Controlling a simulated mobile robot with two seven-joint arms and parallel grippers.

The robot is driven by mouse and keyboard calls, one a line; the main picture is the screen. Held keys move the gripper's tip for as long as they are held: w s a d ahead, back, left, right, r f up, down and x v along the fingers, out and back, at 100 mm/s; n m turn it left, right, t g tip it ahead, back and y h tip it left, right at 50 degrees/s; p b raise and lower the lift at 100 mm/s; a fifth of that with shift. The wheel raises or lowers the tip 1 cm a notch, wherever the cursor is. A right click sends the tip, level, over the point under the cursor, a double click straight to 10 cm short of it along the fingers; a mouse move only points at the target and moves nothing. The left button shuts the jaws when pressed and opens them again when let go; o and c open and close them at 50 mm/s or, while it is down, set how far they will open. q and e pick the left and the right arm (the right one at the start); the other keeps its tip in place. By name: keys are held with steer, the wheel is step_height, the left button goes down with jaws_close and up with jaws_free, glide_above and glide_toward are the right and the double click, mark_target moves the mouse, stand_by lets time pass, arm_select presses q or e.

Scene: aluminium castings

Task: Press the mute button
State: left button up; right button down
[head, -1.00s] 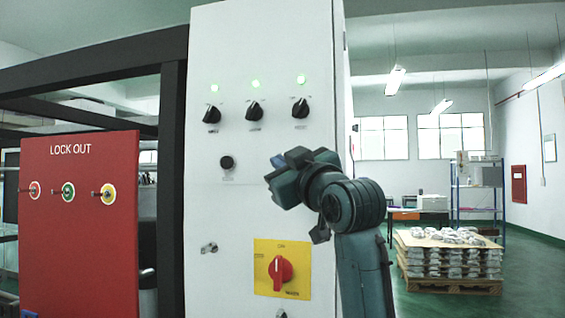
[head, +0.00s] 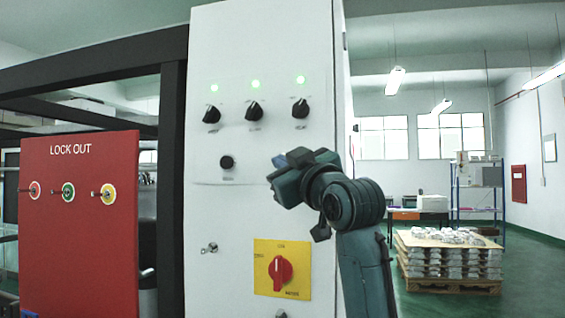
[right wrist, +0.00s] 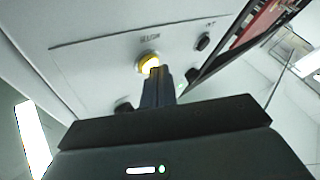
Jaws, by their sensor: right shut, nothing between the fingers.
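A round yellow lit button (right wrist: 147,62) sits on the light grey panel in the right wrist view, with a small label beside it that is hard to read; it may be the mute button. My right gripper (head: 279,161) is shut and empty in front of the white cabinet (head: 225,240). In the right wrist view its closed fingertips (right wrist: 155,75) overlap the edge of the yellow button; I cannot tell whether they touch it. In the head view the yellow button is hidden behind my right gripper. My left gripper is not in view.
A black button (head: 227,162) is left of my gripper, below black knobs (head: 254,111) and green lamps (head: 255,84). A red rotary switch (head: 280,270) on a yellow plate is below. A red lockout board (head: 80,240) stands left. A loaded pallet (head: 450,285) is far right.

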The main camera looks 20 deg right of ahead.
steer(key=shift+w+d, duration=0.15)
stand_by(0.5)
steer(key=shift+s+a, duration=0.5)
steer(key=shift+s, duration=0.2)
steer(key=s+a, duration=0.2)
steer(key=s, duration=0.2)
steer(key=shift+s+a+b, duration=0.1)
steer(key=shift+a+b, duration=0.3)
stand_by(0.6)
